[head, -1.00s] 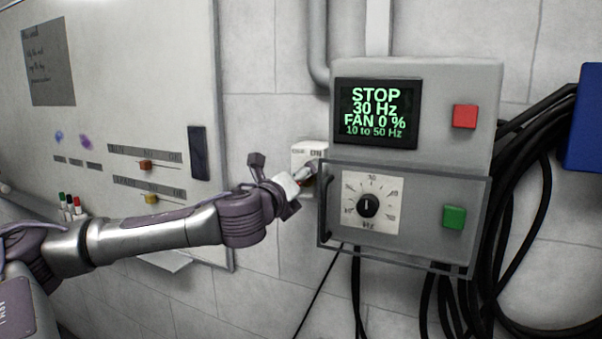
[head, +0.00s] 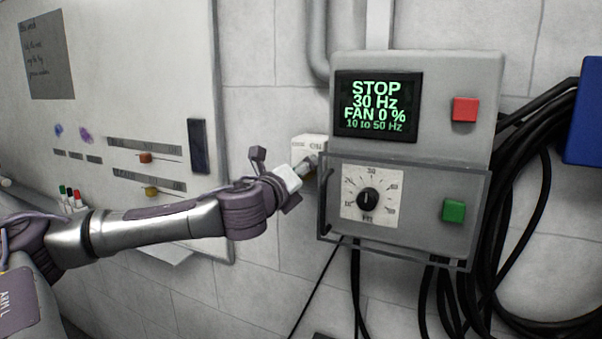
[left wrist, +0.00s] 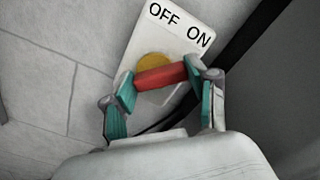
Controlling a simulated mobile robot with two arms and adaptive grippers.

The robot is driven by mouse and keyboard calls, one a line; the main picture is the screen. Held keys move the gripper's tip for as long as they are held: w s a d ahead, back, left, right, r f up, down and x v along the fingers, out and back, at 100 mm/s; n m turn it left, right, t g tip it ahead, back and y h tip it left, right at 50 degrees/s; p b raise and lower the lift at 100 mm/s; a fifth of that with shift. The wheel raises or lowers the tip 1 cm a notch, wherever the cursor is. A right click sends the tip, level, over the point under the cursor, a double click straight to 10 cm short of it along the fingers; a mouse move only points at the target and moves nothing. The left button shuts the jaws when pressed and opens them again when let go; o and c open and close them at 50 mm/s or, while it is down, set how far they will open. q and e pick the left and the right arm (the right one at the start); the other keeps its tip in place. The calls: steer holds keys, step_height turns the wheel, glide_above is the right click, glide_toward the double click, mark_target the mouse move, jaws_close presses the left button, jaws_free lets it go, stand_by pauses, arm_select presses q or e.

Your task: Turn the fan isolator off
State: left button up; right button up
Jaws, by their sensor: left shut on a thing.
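The fan isolator is a white plate (head: 308,144) on the wall, left of the grey control box. In the left wrist view its plate (left wrist: 177,28) reads OFF on the left and ON on the right. It has a yellow round base (left wrist: 152,63) and a red handle (left wrist: 160,77) lying across it, tilted slightly up to the right. My left gripper (left wrist: 163,80) is shut on the red handle, a teal finger at each end. In the head view my left gripper (head: 303,173) covers the lower part of the isolator. My right gripper is not in view.
The control box (head: 470,70) has a screen (head: 376,107) reading STOP, 30 Hz, FAN 0 %. Black cables (head: 545,190) hang at right.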

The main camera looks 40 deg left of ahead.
arm_select(q)
steer(key=shift+n, duration=1.4)
steer(key=shift+r+n, duration=0.15)
steer(key=shift+n, duration=0.25)
steer(key=shift+a+n, duration=0.1)
steer(key=shift+n, duration=0.4)
steer(key=n+b, duration=0.1)
steer(key=n, duration=0.3)
steer(key=n+b, duration=0.1)
steer(key=n, duration=0.3)
steer(key=n+b, duration=0.1)
steer(key=n, duration=0.4)
steer(key=shift+s+a+f, duration=0.1)
steer(key=shift+a+f, duration=0.15)
steer(key=shift+f, duration=0.1)
steer(key=shift+n, duration=0.3)
steer(key=o, duration=1.2)
steer(key=shift+c, duration=0.2)
